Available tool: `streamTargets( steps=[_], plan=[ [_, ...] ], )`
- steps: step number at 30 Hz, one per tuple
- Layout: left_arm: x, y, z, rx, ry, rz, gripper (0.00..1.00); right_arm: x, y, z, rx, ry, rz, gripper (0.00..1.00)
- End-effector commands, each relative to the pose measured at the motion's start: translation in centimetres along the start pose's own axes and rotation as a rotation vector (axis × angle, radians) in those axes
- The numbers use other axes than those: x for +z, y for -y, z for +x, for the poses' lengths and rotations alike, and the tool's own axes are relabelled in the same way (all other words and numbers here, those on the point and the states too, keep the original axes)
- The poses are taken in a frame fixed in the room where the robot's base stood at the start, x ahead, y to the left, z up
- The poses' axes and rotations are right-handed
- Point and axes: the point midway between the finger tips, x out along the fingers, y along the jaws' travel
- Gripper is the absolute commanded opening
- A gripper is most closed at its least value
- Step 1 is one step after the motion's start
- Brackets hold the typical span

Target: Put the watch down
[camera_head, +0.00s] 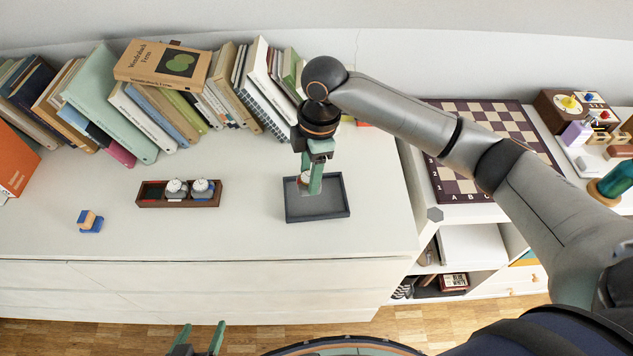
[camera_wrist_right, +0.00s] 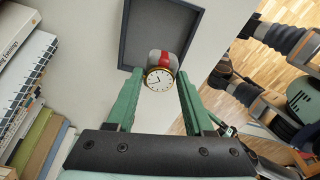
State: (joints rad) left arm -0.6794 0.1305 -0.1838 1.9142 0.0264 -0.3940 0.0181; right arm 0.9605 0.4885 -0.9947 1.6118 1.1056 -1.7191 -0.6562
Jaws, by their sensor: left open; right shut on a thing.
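The watch (camera_wrist_right: 158,80) has a round white dial with a gold rim and sits on a grey cushion with a red band. My right gripper (camera_wrist_right: 157,90) is shut on it; the fingers flank it in the wrist view. In the head view the right gripper (camera_head: 311,183) points down over the dark grey tray (camera_head: 330,213), and the fingers mostly hide the watch. The tray also shows in the wrist view (camera_wrist_right: 127,40). I cannot tell whether the watch touches the tray floor. My left gripper (camera_head: 201,338) is open and empty at the bottom edge, in front of the dresser.
A brown watch box (camera_head: 178,204) with two watches on cushions and an empty left part stands left of the tray. A small blue and wooden item (camera_head: 90,222) lies further left. Books (camera_head: 150,120) line the back. A chessboard (camera_head: 495,125) is at right. The dresser top (camera_head: 250,235) is clear near its front.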

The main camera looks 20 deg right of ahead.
Motion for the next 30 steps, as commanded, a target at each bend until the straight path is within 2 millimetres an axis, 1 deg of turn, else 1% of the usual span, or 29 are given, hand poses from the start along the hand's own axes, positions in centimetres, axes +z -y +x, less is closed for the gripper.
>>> streamTargets(
  steps=[1, 3, 8, 10, 13, 16, 27, 28, 30],
  plan=[
    [0.1, 0.0, 0.1, 0.0, 0.0, 0.0, 0.79, 0.6, -0.3, 0.6, 0.0, 0.002, 0.002, 0.0],
    [0.1, 0.0, 0.1, 0.0, 0.0, 0.0, 0.79, 0.9, -0.5, 1.0, 0.001, 0.001, 0.001, 0.0],
    [0.1, 0.0, 0.1, 0.0, 0.0, 0.0, 0.79, 1.5, -0.8, 1.6, 0.001, 0.001, 0.001, 0.0],
    [0.2, 0.0, 0.2, 0.0, 0.0, 0.0, 0.79, 2.0, -1.1, 2.3, 0.0, 0.001, 0.003, 0.0],
    [0.2, 0.0, 0.2, 0.0, 0.0, 0.0, 0.79, 2.1, -0.9, 4.0, -0.003, 0.001, -0.001, 0.0],
    [0.2, 0.0, 0.2, 0.0, 0.0, 0.0, 0.79, 2.3, -1.0, 5.0, 0.001, 0.001, 0.0, 0.0],
    [0.1, 0.0, 0.1, 0.0, 0.0, 0.001, 0.79, 2.3, -1.0, 5.4, 0.001, 0.0, -0.001, 0.0],
    [0.1, 0.0, 0.2, 0.0, 0.0, 0.001, 0.79, 2.3, -1.0, 5.4, 0.001, 0.0, -0.001, 0.56],
    [0.2, 0.0, 0.2, 0.0, 0.0, 0.001, 0.79, 2.3, -1.0, 5.4, 0.001, 0.0, -0.001, 0.64]
  ],
)
